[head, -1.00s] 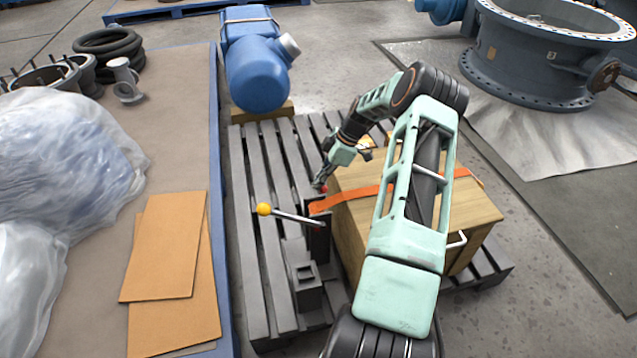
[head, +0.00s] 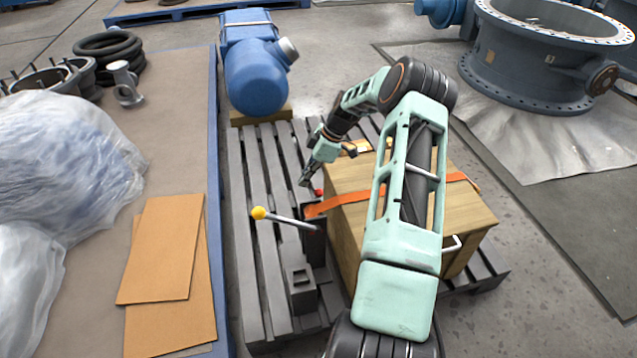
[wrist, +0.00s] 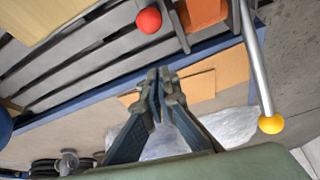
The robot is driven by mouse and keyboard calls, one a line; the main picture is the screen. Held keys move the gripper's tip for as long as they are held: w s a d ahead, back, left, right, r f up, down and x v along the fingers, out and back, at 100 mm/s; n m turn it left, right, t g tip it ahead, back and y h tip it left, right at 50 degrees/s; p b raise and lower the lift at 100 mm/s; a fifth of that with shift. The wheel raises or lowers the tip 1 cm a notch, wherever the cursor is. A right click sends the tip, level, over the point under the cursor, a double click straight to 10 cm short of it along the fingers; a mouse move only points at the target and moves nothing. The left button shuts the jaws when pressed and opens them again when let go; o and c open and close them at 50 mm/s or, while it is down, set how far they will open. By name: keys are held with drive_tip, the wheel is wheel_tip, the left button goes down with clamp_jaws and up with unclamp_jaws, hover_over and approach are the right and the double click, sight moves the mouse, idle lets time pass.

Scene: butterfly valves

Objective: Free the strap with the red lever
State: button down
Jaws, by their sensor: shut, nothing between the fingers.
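The orange strap (head: 350,199) runs over the wooden crate (head: 462,210) and down to a grey fixture on the pallet. The red lever shows as a small red knob (head: 318,192) beside the strap in the head view. In the wrist view the red ball (wrist: 149,20) is at the top, left of the orange strap end (wrist: 203,12). A second lever, a metal rod with a yellow ball (head: 258,213), sticks out left of the fixture; its ball also shows in the wrist view (wrist: 271,124). My gripper (head: 304,183) is shut and empty, close to the red knob and apart from it in the wrist view.
The crate stands on a grey slatted pallet (head: 257,250). A blue motor (head: 257,75) sits behind. At the left, a blue-edged platform holds cardboard sheets (head: 163,245) and a plastic-wrapped bundle (head: 65,165). The pallet's left slats are clear.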

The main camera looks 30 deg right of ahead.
drive_tip(key=s+d+r+p, duration=0.2)
drive_tip(key=d+r, duration=0.3)
drive_tip(key=d, duration=0.1)
drive_tip(key=shift+s+d+r, duration=0.35)
drive_tip(key=shift+d, duration=0.05)
